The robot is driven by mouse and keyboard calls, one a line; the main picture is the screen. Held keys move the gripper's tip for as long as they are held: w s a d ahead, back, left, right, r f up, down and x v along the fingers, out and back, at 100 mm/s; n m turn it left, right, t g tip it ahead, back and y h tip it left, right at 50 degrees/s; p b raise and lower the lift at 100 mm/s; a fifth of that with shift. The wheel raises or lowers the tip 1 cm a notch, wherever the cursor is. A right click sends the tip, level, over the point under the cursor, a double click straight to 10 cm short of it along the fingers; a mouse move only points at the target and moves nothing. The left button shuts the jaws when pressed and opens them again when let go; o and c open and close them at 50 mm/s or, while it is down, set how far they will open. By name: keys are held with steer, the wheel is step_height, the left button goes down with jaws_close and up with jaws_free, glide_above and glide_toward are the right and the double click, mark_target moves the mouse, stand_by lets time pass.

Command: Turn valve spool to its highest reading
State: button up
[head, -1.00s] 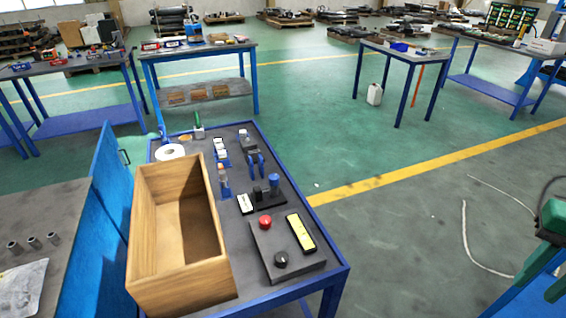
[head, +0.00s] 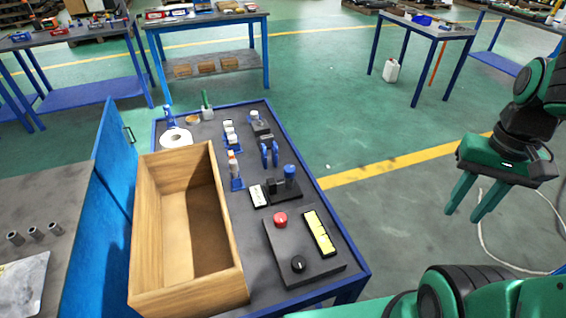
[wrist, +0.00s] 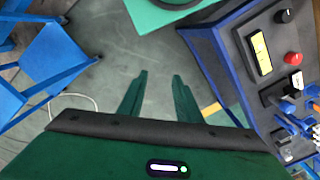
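A dark control panel (head: 284,262) lies at the near right of the blue-edged bench, with a red knob (head: 280,219), a black knob (head: 298,264) and a yellow strip (head: 319,232). Behind it a black block (head: 277,190) carries a blue cylinder (head: 290,174), with a white label (head: 258,196) beside it. I cannot tell which part is the valve spool. In the wrist view the red knob (wrist: 292,58), black knob (wrist: 285,16) and yellow strip (wrist: 261,54) show at the right. My gripper (head: 462,216) is open and empty, over the floor right of the bench.
An open wooden box (head: 145,235) fills the bench's left side. A white roll (head: 175,138), bottles and blue-based parts stand further back. A blue panel (head: 100,200) stands left of the bench.

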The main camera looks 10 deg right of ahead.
steer(key=o, duration=0.4)
steer(key=shift+c, duration=0.2)
steer(key=m, duration=3)
glide_above(290, 168)
step_height(290, 168, down, 10)
steer(key=shift+f, duration=0.25)
